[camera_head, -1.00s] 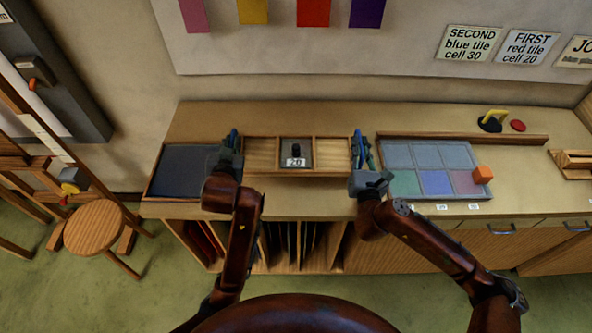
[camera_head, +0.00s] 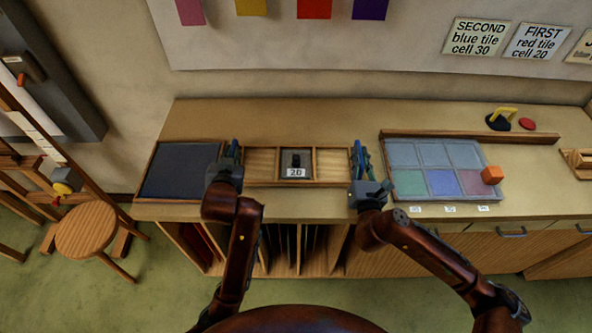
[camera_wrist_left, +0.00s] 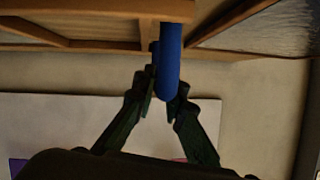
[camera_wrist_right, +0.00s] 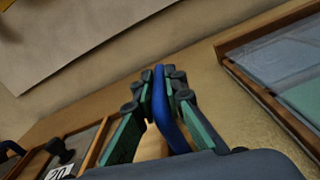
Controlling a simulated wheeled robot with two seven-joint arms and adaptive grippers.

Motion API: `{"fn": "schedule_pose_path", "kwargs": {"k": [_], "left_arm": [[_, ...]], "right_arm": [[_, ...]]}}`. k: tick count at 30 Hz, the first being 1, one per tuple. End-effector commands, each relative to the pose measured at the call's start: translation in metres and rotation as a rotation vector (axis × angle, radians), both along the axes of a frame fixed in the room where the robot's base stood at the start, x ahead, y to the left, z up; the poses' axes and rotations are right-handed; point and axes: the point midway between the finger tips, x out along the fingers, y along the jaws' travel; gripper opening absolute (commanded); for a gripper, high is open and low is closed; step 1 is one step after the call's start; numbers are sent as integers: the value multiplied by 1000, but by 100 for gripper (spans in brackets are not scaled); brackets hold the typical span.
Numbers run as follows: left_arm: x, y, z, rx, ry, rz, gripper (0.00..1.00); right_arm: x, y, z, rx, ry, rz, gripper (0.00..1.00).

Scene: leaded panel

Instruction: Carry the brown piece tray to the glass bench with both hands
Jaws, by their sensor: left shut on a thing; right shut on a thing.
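The brown piece tray (camera_head: 262,164) is a wooden tray with three compartments, between my two grippers in the head view. Its middle compartment holds a dark piece with a black knob and a label "20" (camera_head: 296,172). The two outer compartments look empty. My left gripper (camera_head: 233,152) is shut on the tray's blue left handle (camera_wrist_left: 170,60). My right gripper (camera_head: 359,160) is shut on the blue right handle (camera_wrist_right: 161,95). The tray is over the wooden bench (camera_head: 300,118); I cannot tell whether it touches the top.
A dark framed panel (camera_head: 180,171) lies just left of the tray. A stool (camera_head: 87,231) stands at left.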

Motion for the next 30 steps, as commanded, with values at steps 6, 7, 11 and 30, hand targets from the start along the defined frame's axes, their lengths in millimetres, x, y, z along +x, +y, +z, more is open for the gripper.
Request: {"fn": "schedule_pose_path", "kwargs": {"k": [6, 7, 11, 30], "left_arm": [[0, 1, -1, 1, 1, 2, 22], [0, 1, -1, 1, 1, 2, 25], [0, 1, -2, 0, 1, 1, 28], [-64, -7, 26, -3, -1, 0, 28]], "right_arm": [[1, -2, -1, -1, 1, -4, 22], [1, -1, -2, -1, 1, -4, 25], [0, -1, -2, 0, 0, -2, 28], [0, 0, -2, 0, 1, 0, 28]]}}
